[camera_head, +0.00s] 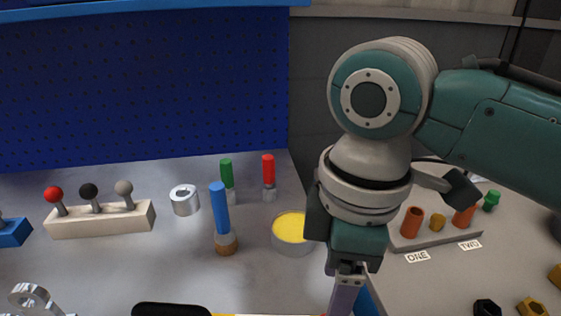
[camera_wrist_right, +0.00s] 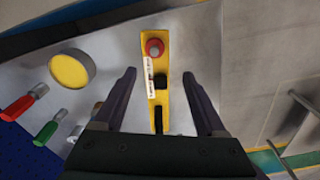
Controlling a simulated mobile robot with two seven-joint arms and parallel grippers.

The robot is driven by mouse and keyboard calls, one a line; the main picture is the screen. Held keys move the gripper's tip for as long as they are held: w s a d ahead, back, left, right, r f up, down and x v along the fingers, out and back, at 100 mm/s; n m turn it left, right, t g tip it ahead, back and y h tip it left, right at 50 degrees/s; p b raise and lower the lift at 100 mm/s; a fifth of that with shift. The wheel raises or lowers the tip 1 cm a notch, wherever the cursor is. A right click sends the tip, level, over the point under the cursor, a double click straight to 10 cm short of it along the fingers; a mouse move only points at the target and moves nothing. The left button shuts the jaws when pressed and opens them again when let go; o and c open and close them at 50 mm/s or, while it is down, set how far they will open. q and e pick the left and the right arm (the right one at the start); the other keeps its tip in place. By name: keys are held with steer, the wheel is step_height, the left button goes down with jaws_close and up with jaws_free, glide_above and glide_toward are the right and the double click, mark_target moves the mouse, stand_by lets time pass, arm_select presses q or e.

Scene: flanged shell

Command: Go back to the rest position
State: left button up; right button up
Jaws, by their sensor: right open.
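My right arm comes in from the right in the head view. My right gripper (camera_head: 345,292) points down, with its tips cut off or hidden at the lower edge. In the right wrist view the right gripper (camera_wrist_right: 159,75) is open, with two dark fingers apart and nothing held between them. Between and beyond the fingers lies a yellow control box (camera_wrist_right: 163,97) with a red button (camera_wrist_right: 155,47) and black knobs; whether the fingers touch it I cannot tell. My left gripper is not in view. No flanged shell can be made out for sure.
A round dish with yellow content (camera_head: 292,230) stands left of my right gripper. Upright blue (camera_head: 219,210), green (camera_head: 227,174) and red (camera_head: 268,170) handles stand nearby. A block with ball-topped levers (camera_head: 100,220) and a metal ring (camera_head: 184,200) are further left. A labelled tray (camera_head: 435,238) is right.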

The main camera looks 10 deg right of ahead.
steer(key=s+a+r+m+t+y+p, duration=0.25)
steer(key=s+m+p, duration=0.2)
steer(key=s, duration=0.35)
steer(key=s+d+r+m+h+p, duration=0.1)
steer(key=s+d+r+m, duration=0.25)
steer(key=d, duration=0.25)
steer(key=s+d+r+m+h+p, duration=0.2)
steer(key=s+d+m, duration=0.2)
steer(key=d+m, duration=0.15)
steer(key=w+p+v, duration=0.2)
steer(key=p+v, duration=1)
steer(key=w+r+p+v, duration=0.1)
steer(key=w+p+v, duration=0.2)
steer(key=p+v, duration=0.9)
steer(key=w+r+p+v, duration=0.1)
steer(key=w+p+v, duration=0.2)
steer(key=p+v, duration=0.9)
steer(key=shift+w+d+n+t+p, duration=0.15)
steer(key=shift+w+n+t+p, duration=0.1)
steer(key=shift+n+t+p, duration=0.25)
